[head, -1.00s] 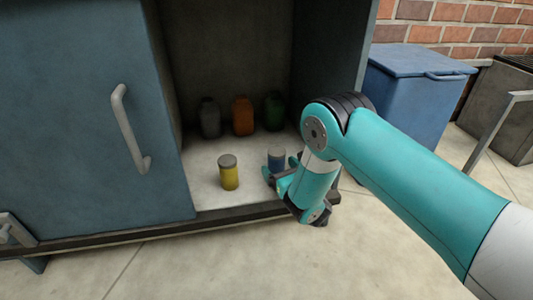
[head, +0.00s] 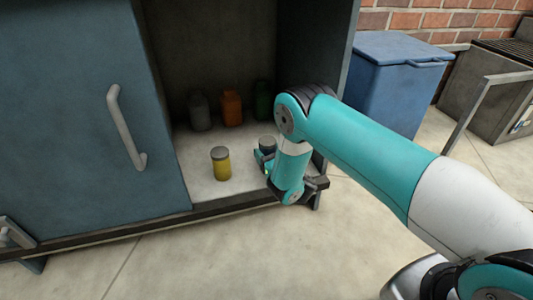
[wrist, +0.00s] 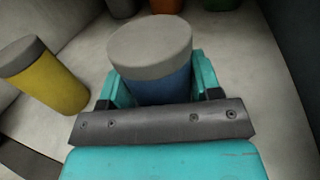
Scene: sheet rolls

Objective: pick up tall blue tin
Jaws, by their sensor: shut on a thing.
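The tall blue tin (wrist: 165,88) has a grey lid and stands upright on the cabinet's white floor, between the two teal fingers of my gripper (wrist: 160,85) in the wrist view. The fingers are shut on its sides. In the head view only the lid of the tin (head: 267,142) shows clearly; my gripper (head: 266,160) and wrist hide most of its body. I cannot tell whether its base touches the floor.
A yellow tin (head: 221,164) with a grey lid stands to the left, close by. Grey (head: 200,112), orange (head: 232,108) and green (head: 262,100) bottles stand at the back. The cabinet door (head: 85,110) is at the left, and a blue bin (head: 395,85) stands outside to the right.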

